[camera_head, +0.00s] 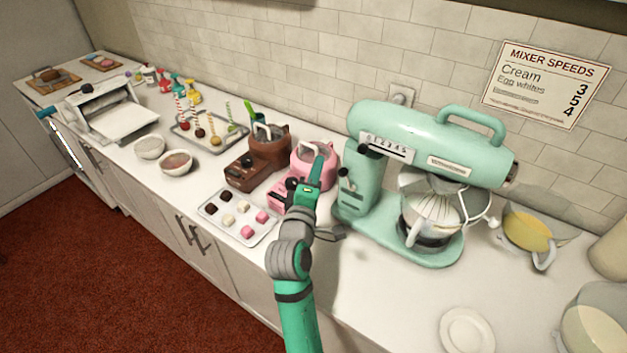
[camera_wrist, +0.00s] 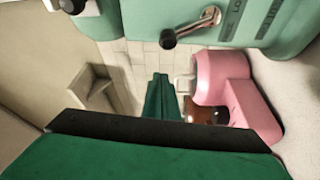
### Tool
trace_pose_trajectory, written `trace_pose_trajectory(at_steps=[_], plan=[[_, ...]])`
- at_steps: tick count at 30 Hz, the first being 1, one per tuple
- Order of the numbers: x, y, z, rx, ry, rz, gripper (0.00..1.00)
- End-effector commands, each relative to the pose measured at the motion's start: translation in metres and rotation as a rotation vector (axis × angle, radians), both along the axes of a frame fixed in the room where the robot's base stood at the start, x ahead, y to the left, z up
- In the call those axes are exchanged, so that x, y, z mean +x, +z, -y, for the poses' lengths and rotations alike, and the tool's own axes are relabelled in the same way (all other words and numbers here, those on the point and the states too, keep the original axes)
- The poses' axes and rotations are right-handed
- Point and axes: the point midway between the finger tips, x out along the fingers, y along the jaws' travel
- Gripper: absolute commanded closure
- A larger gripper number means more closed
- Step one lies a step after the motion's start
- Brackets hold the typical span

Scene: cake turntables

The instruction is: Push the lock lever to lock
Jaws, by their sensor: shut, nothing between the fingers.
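A mint-green stand mixer (camera_head: 425,130) stands on the counter. On its column is a small dark lever (camera_head: 344,172), its lower part dark against the green side. In the wrist view the metal lever (camera_wrist: 190,28) has a round dark knob and sits near partly visible lettering on the green housing (camera_wrist: 255,20). My gripper (camera_head: 321,160) is shut and empty, left of the mixer column and in front of the pink melting pot. Its closed fingers (camera_wrist: 160,90) point below the lever in the wrist view, apart from it in that picture.
A pink melting pot (camera_head: 280,190) and a brown one (camera_head: 252,170) stand left of the mixer. A tray of sweets (camera_head: 238,231) lies at the counter's front. A glass jug (camera_head: 530,235) and a plate (camera_head: 467,330) are right.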

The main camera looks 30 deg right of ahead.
Motion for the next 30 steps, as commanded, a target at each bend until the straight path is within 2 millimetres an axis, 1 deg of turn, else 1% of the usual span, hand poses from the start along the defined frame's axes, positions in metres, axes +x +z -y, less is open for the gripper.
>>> trace_pose_trajectory(at_steps=[1,3,6,10,14,24,30], plan=[[-0.008,-0.002,0.004,0.002,-0.002,0.000,1.00],[-0.016,-0.004,0.007,0.001,-0.002,-0.001,1.00],[-0.026,-0.005,0.011,0.001,-0.002,0.001,1.00],[-0.034,-0.007,0.014,0.001,-0.001,-0.001,1.00],[-0.037,-0.007,0.016,0.001,0.000,0.001,1.00],[-0.037,-0.006,0.016,0.001,0.000,0.002,1.00],[-0.044,-0.006,0.024,0.011,-0.015,0.027,1.00]])
